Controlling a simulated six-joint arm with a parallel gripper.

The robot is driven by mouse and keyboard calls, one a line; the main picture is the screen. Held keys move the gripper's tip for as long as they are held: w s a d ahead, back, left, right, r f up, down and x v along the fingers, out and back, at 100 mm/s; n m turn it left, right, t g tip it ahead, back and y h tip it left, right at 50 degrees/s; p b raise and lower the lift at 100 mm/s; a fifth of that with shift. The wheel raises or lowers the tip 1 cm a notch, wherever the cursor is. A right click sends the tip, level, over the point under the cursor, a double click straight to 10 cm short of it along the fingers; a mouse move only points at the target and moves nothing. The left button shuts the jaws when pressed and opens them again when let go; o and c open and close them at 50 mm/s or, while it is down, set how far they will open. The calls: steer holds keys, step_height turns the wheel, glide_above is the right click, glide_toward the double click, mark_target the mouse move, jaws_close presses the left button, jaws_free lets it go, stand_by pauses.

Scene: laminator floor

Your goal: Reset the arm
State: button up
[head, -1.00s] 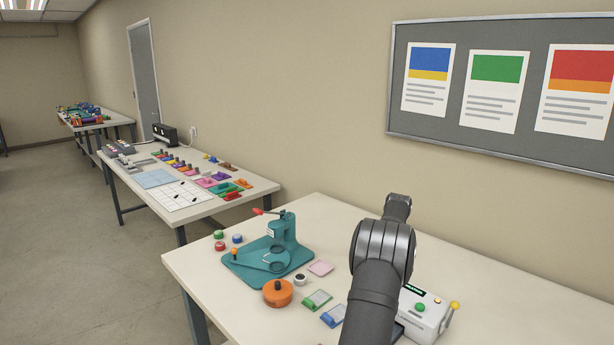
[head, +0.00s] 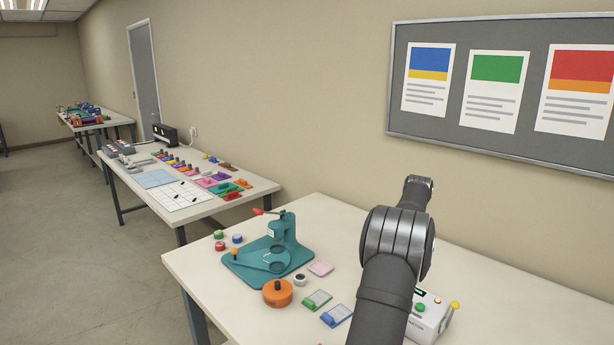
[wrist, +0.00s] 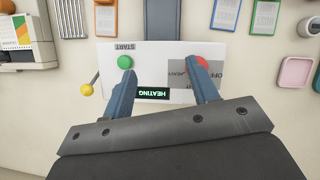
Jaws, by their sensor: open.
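My gripper (wrist: 162,85) is open and empty in the wrist view. Its two fingers are spread above a white laminator (wrist: 150,58) with a green START button (wrist: 125,62), a red button (wrist: 202,62) and a display reading HEATING (wrist: 153,93). The fingertips overlap the buttons in the picture; I cannot tell whether they touch. In the head view my arm stands in front of the laminator (head: 424,322) and hides part of it. The gripper itself is not visible there.
A teal press (head: 272,258) stands left of my arm, with an orange round piece (head: 278,294), a green card holder (head: 317,300) and a blue one (head: 336,316) nearby. Another table (head: 262,187) with small coloured pieces is farther left. The near table's right back is clear.

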steer(key=s+d+r, duration=0.4)
steer(key=s, duration=0.1)
steer(key=w+a+f, duration=0.2)
steer(key=w, duration=0.1)
steer(key=w+a+f, duration=0.2)
steer(key=w+a, duration=0.1)
steer(key=w+a+f, duration=0.2)
steer(key=w+f, duration=0.1)
steer(key=shift+a+f, duration=0.1)
steer(key=shift+a, duration=0.15)
step_height(320, 180, down, 4)
steer(key=shift+w+a+f, duration=0.1)
steer(key=shift+f, duration=0.05)
steer(key=n+h, duration=0.1)
steer(key=n, duration=0.3)
steer(key=shift+n+g+h, duration=0.3)
steer(key=shift+h, duration=0.1)
steer(key=n+h, duration=0.1)
steer(key=n, duration=0.3)
steer(key=shift+a+h, duration=0.2)
steer(key=shift+h, duration=0.2)
steer(key=n, duration=0.2)
steer(key=n+t+h, duration=0.1)
steer(key=n, duration=0.2)
steer(key=shift+a+h, duration=0.1)
steer(key=shift+h, duration=0.2)
steer(key=n+t+h, duration=0.1)
steer(key=n, duration=0.2)
steer(key=shift+n, duration=0.4)
